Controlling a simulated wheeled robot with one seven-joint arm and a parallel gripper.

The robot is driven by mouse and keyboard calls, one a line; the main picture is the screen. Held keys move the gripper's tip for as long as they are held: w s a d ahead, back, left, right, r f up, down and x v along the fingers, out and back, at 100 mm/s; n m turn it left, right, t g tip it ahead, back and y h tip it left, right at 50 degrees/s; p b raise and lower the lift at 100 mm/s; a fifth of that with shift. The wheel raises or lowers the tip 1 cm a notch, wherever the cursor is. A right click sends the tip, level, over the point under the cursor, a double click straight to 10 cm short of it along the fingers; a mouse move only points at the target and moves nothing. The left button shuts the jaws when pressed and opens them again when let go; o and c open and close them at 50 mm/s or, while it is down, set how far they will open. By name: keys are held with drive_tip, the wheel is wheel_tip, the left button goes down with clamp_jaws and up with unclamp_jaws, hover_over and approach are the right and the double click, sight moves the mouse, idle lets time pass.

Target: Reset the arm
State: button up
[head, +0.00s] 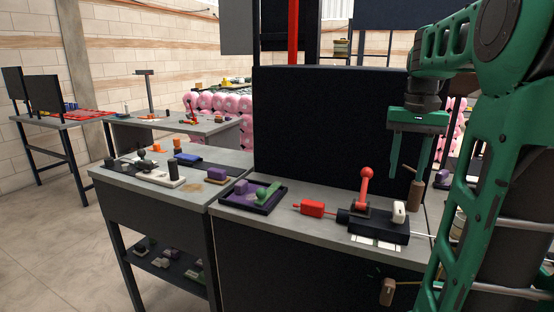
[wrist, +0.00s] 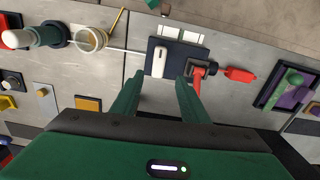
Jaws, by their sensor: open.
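My green gripper (head: 411,160) hangs above the right part of the workbench in the head view, fingers pointing down. In the wrist view its two fingers (wrist: 158,95) are apart with nothing between them. Below it on the bench is a dark device (head: 375,226) with a white block (head: 399,212) on it. A red ball-topped lever (head: 366,182) stands beside the block. The device also shows ahead of the fingers in the wrist view (wrist: 177,71). My gripper is apart from all of these.
A red block (head: 312,208) and a dark tray (head: 238,206) with purple and green pieces lie left of the device. A brown bottle-like object (head: 415,192) stands to its right. A tall dark panel (head: 300,130) rises behind the bench. A second bench (head: 130,177) with small parts stands left.

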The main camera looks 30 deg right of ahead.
drive_tip(key=s+a+f+n, duration=0.3)
drive_tip(key=s+a+f, duration=1.1)
drive_tip(key=a+f, duration=0.3)
drive_tip(key=shift+f, duration=0.15)
drive_tip(key=shift+s, duration=0.1)
drive_tip(key=shift+w+f, duration=0.2)
drive_tip(key=shift+w, duration=0.4)
drive_tip(key=shift+c, duration=1.2)
